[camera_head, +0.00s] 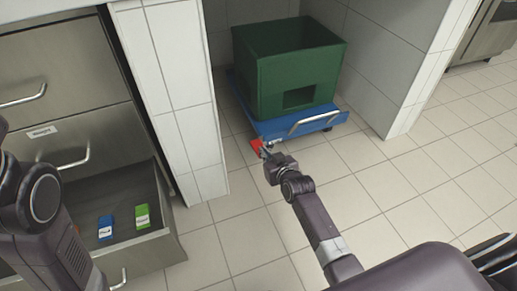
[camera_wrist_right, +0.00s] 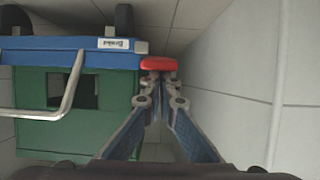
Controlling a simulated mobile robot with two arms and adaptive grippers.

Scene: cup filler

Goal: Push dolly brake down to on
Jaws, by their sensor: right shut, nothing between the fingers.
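The blue dolly (camera_head: 290,121) stands on the tiled floor in an alcove, with a green crate (camera_head: 294,73) on it. Its red brake pedal (camera_head: 257,146) sticks out at the front left corner. My right gripper (camera_head: 266,153) is shut and empty, with its fingertips right at the pedal. In the right wrist view the dolly edge (camera_wrist_right: 60,52) carries a white label, and the red pedal (camera_wrist_right: 159,63) sits just beyond the fingertips (camera_wrist_right: 159,80). I cannot tell whether they touch. My left gripper is out of view; only part of the left arm shows.
A tiled wall (camera_head: 180,95) stands left of the dolly and another (camera_head: 385,60) right of it. A metal handle (camera_head: 314,122) is on the dolly's front. An open drawer (camera_head: 150,250) with a blue box and a green box is at left. The floor at right is clear.

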